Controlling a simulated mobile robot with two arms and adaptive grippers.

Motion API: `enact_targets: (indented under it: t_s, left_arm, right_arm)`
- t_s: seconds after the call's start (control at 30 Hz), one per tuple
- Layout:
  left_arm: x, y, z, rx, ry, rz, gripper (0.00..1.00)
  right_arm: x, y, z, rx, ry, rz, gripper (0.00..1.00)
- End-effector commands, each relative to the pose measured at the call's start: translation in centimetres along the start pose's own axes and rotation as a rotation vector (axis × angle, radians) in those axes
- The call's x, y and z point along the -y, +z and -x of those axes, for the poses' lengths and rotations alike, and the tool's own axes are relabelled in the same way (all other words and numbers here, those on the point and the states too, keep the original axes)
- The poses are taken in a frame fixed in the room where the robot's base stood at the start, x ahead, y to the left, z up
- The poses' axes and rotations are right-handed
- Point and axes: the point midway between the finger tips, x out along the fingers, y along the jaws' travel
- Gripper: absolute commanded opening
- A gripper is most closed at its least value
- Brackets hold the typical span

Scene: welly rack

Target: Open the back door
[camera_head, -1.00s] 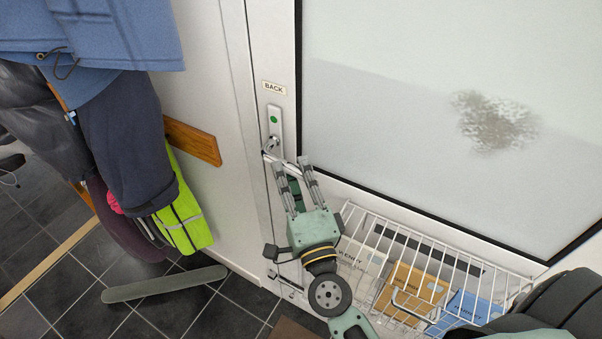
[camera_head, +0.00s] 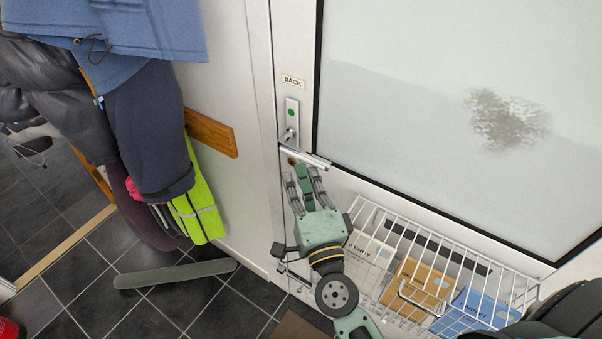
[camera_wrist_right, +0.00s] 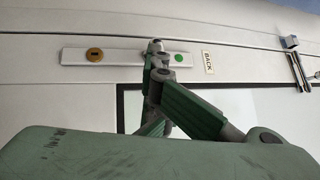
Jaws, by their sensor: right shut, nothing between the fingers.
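The white back door (camera_head: 345,185) has a large frosted pane and looks shut in its frame. Its handle plate (camera_head: 291,118) carries a green dot, and a lever handle (camera_head: 306,159) slopes slightly down to the right. In the right wrist view the plate (camera_wrist_right: 120,57) shows a brass keyhole; the lever is not clear there behind the fingers. My right gripper (camera_head: 302,172) is shut and empty, its fingertips just below the lever. I cannot tell whether they touch it. The gripper also shows in the right wrist view (camera_wrist_right: 157,62), overlapping the plate. My left gripper is not in view.
A white wire basket (camera_head: 445,255) with several boxes is fixed low on the door, right of my gripper. Coats (camera_head: 145,115) and a yellow-green item (camera_head: 200,205) hang on the left from a wooden rail (camera_head: 212,132). Dark tiled floor (camera_head: 185,305) lies below.

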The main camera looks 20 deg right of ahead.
Motion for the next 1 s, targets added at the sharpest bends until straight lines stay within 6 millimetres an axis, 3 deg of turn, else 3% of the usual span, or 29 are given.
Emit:
enact_targets:
  t_s: [0.53, 0.93, 1.0]
  left_arm:
    - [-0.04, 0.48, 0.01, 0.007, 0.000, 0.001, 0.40]
    - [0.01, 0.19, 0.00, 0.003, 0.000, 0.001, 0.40]
    - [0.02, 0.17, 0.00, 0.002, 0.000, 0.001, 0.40]
  right_arm:
    - [0.05, -0.03, -0.02, -0.001, -0.001, 0.000, 0.00]
    - [0.11, -0.05, -0.04, -0.001, -0.002, 0.000, 0.34]
    - [0.12, -0.05, -0.04, -0.001, -0.002, 0.000, 0.35]
